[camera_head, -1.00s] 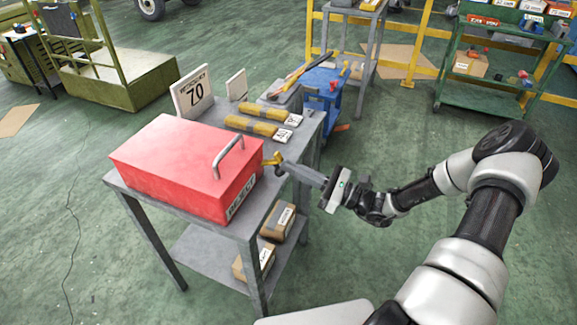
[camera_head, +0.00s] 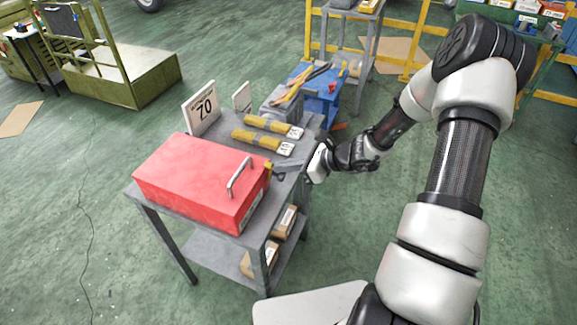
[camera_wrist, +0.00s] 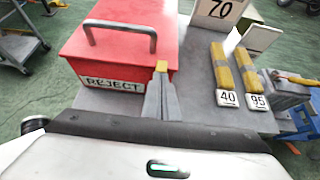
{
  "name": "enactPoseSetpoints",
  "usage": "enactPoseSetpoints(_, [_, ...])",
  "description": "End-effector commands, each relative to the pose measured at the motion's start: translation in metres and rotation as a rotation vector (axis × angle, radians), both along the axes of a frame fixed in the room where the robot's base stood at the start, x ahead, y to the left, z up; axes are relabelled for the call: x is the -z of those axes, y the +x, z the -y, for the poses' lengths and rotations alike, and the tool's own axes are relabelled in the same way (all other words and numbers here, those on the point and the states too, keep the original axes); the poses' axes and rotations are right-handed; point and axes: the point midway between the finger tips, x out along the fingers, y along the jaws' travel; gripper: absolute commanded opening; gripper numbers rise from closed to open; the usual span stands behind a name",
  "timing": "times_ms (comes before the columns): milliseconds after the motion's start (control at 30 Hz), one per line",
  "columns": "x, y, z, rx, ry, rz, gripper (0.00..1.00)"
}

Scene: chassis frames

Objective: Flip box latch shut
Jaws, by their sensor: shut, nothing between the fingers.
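The red box (camera_head: 190,180) sits on the grey cart with its lid down and a metal handle (camera_head: 238,176) on top. The wrist view shows a REJECT label (camera_wrist: 112,85) on its front face. The small yellow latch (camera_head: 268,168) is at the upper edge of that face; it also shows in the wrist view (camera_wrist: 161,66), to the right of the label. The latch looks close against the face; whether it is fully seated is unclear. My gripper (camera_wrist: 160,76) is shut and empty, its fingertips right at the latch, hiding its lower part. Contact cannot be told.
The grey cart (camera_head: 172,212) has two yellow rolls (camera_head: 256,139) and a 70 sign (camera_head: 203,106) behind the box. A grey toolbox (camera_head: 280,104) stands at the cart's far end. Boxes lie on the lower shelf. Open floor lies left of the cart.

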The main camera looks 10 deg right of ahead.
Motion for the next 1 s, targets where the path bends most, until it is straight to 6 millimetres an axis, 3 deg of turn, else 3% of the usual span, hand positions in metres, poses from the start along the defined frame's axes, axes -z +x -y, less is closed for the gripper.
enactPoseSetpoints(400, [-0.0069, 0.0078, -0.0121, -0.001, 0.004, 0.002, 0.00])
enactPoseSetpoints(1000, [-0.0085, 0.0085, -0.0125, -0.001, 0.003, 0.003, 0.00])
